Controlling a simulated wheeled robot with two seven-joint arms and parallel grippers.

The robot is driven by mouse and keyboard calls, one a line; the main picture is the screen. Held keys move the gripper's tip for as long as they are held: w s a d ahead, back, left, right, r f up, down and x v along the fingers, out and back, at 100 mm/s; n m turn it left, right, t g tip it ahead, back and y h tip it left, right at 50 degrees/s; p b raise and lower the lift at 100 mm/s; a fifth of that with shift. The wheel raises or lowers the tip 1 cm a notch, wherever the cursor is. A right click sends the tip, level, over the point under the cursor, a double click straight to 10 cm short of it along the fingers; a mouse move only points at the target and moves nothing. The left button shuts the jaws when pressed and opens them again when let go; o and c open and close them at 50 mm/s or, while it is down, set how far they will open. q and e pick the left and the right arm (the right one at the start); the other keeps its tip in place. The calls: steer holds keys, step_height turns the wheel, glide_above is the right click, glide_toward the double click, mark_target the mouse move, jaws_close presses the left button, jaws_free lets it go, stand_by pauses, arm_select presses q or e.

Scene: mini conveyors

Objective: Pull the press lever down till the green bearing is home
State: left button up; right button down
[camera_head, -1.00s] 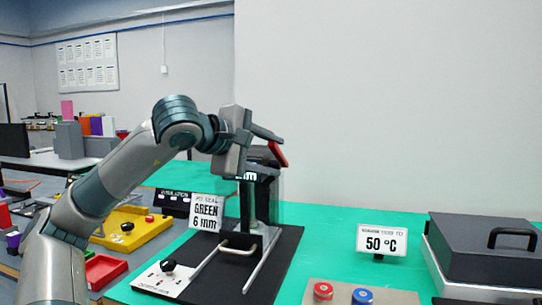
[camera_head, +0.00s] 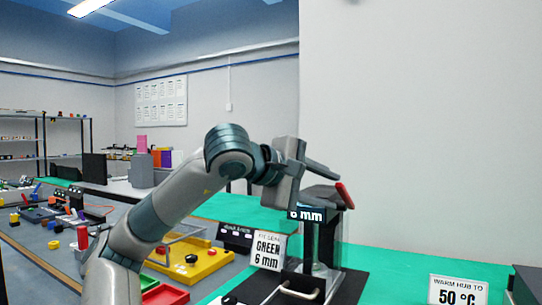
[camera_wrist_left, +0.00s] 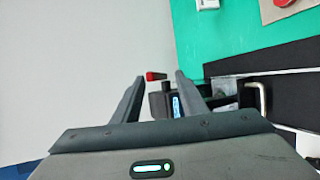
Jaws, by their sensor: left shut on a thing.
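The press (camera_head: 318,230) stands on a black base, with a display reading "6 mm" (camera_head: 306,214) on its head. Its lever has a red grip (camera_head: 345,196), which also shows in the left wrist view (camera_wrist_left: 156,76). My left gripper (camera_head: 335,179) is at the lever, above the press head. In the left wrist view my left gripper (camera_wrist_left: 160,78) has its fingers on either side of the red grip and is shut on the lever. The green bearing is not visible. My right gripper is not in view.
A yellow tray (camera_head: 190,262) lies further left. A "50 °C" sign (camera_head: 458,291) stands at right. The green mat (camera_head: 385,262) between the press and that sign is clear.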

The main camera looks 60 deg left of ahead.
arm_select(q)
steer(key=r+v, duration=0.2)
steer(key=v, duration=1.3)
steer(key=shift+a+r+p, duration=0.15)
steer(key=shift+a+p, duration=0.2)
steer(key=shift+p, duration=0.1)
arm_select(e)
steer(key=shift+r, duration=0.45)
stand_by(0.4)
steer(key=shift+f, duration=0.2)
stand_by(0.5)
